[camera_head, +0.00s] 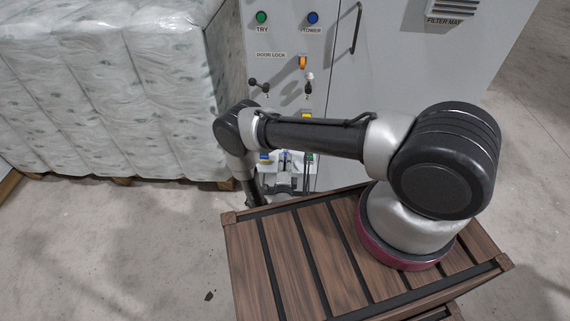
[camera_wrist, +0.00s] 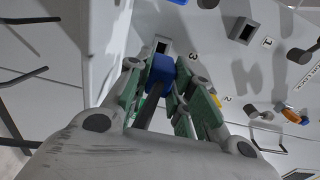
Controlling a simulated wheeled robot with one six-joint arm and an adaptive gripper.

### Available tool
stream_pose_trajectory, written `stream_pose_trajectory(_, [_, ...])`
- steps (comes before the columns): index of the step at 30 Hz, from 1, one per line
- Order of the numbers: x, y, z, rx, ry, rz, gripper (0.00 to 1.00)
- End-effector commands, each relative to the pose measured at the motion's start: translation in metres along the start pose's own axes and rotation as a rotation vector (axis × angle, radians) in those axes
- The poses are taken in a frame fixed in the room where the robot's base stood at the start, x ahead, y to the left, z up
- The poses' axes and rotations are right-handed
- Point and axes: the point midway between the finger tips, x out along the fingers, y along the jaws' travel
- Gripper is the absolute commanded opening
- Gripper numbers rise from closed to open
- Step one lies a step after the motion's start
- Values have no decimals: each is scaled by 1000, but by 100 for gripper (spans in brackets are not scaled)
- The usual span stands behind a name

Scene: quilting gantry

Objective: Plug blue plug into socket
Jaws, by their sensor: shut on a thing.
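In the wrist view the blue plug (camera_wrist: 161,72) sits between the green-padded fingers of my gripper (camera_wrist: 160,78), which is shut on it. A dark cable trails from the plug back toward the palm. A square grey-framed socket (camera_wrist: 163,44) is on the panel just beyond the plug's front end. The plug looks close to its lower edge; I cannot tell whether they touch. Another square socket (camera_wrist: 244,29) is to the right on the panel.
The grey cabinet (camera_head: 415,75) carries buttons, an orange switch (camera_head: 302,62) and levers. A white plate (camera_wrist: 105,45) rises close at the gripper's left in the wrist view. Wrapped white bales (camera_head: 110,90) stand left of the cabinet. The floor at the front left is mostly clear.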

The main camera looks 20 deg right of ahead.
Motion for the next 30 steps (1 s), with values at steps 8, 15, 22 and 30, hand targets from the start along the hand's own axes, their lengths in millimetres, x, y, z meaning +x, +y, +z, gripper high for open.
stream_pose_trajectory(8, [28, -1, -1, 1, 2, -2, 0])
stream_pose_trajectory(15, [45, -1, 0, 1, 1, -1, 0])
stream_pose_trajectory(22, [50, -1, 0, 0, 0, -1, 0])
stream_pose_trajectory(30, [50, -1, 0, 0, 0, -1, 0])
